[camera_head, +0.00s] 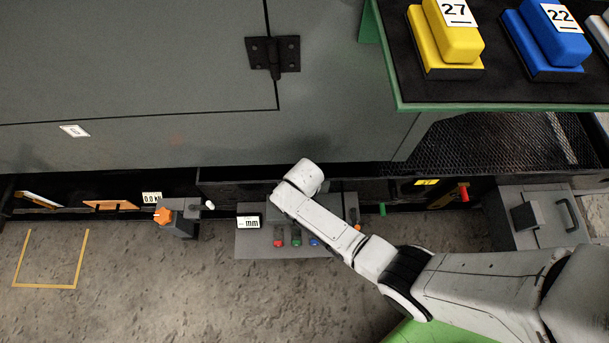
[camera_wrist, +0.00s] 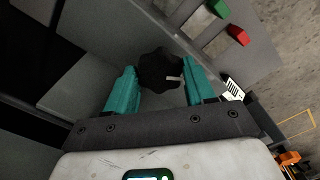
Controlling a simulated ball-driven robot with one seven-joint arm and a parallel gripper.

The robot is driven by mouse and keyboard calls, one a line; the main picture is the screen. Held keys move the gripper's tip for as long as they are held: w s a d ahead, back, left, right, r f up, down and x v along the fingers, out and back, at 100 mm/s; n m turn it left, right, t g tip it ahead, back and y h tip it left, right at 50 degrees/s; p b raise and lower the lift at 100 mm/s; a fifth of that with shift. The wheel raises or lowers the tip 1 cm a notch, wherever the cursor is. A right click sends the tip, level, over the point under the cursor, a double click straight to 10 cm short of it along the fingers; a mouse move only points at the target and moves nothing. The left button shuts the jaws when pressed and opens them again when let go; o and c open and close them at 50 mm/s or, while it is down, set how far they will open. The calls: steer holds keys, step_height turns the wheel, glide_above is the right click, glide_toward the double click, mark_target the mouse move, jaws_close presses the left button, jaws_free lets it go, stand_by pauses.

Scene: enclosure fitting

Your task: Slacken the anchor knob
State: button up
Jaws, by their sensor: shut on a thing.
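A black lobed knob (camera_wrist: 160,69) with a pale mark on its face shows in the wrist view. It sits between the two teal fingers of my gripper (camera_wrist: 158,84), which are shut on it. In the head view my white arm reaches over the grey control box (camera_head: 262,243), and my wrist hides the knob and the fingers. An orange knob (camera_head: 163,216) stands on a small dark block to the left; it also shows at the lower right of the wrist view (camera_wrist: 290,158). I cannot tell from a label which knob is the anchor knob.
The control box carries red (camera_head: 279,243), green (camera_head: 296,242) and blue (camera_head: 314,242) buttons and a "mm" display (camera_head: 248,222). A large grey enclosure (camera_head: 140,80) stands behind. A green-edged shelf (camera_head: 500,104) with yellow and blue blocks overhangs at the upper right.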

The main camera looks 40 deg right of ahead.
steer(key=n+p, duration=0.1)
steer(key=n, duration=0.2)
steer(key=shift+r+n, duration=0.1)
steer(key=shift+n, duration=0.3)
steer(key=n+p, duration=0.1)
steer(key=n, duration=0.2)
steer(key=shift+n, duration=0.3)
steer(key=n+p, duration=0.1)
steer(key=n, duration=0.4)
steer(key=shift+n, duration=0.7)
steer(key=o, duration=1)
steer(key=shift+o, duration=0.2)
step_height(320, 180, up, 11)
steer(key=p, duration=0.5)
steer(key=shift+f, duration=0.2)
